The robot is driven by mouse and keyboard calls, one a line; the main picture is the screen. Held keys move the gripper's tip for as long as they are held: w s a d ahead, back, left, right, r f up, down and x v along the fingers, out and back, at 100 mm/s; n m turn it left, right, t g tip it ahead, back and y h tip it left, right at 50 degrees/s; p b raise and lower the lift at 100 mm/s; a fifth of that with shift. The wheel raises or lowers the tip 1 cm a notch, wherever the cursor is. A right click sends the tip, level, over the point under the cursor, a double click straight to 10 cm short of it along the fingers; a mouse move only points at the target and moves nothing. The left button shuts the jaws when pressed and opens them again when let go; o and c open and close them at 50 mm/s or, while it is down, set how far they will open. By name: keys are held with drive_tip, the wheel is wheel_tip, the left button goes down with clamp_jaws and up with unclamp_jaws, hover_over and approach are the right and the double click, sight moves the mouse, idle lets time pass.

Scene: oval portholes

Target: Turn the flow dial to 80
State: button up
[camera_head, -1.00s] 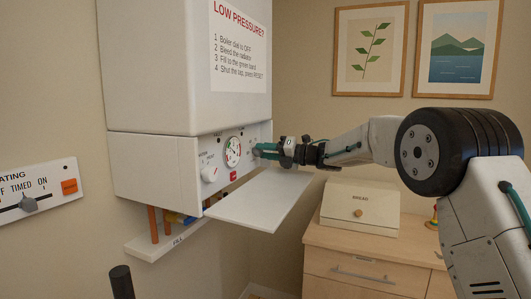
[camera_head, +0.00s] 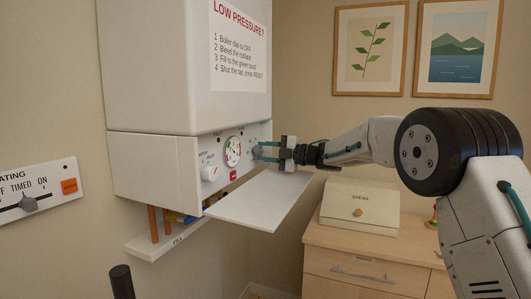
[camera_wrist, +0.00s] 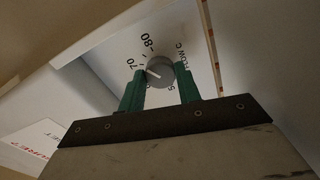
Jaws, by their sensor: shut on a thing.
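The flow dial is a round grey knob (camera_wrist: 160,72) on the white boiler panel, marked FLOW C, with 70 and 80 printed around it in the wrist view. Its white pointer line points left, a little below the 70. My gripper (camera_wrist: 161,88) has its green fingers on both sides of the knob and is shut on it. In the head view my gripper (camera_head: 267,152) is at the right end of the boiler's control panel (camera_head: 221,150), and its fingers largely hide the dial.
A pressure gauge (camera_head: 233,151) and a white mode dial (camera_head: 209,173) sit left of my gripper. An open white flap (camera_head: 258,195) juts out below it. A bread box (camera_head: 360,206) stands on a wooden cabinet (camera_head: 360,256) at the right.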

drive_tip(key=shift+d+m, duration=0.1)
drive_tip(key=shift+m, duration=0.8)
drive_tip(key=shift+w, duration=0.1)
drive_tip(key=o, duration=1)
drive_tip(key=shift+d, duration=0.1)
drive_tip(key=shift+c, duration=0.2)
drive_tip(key=shift+v, duration=3.8)
drive_tip(key=shift+r, duration=0.1)
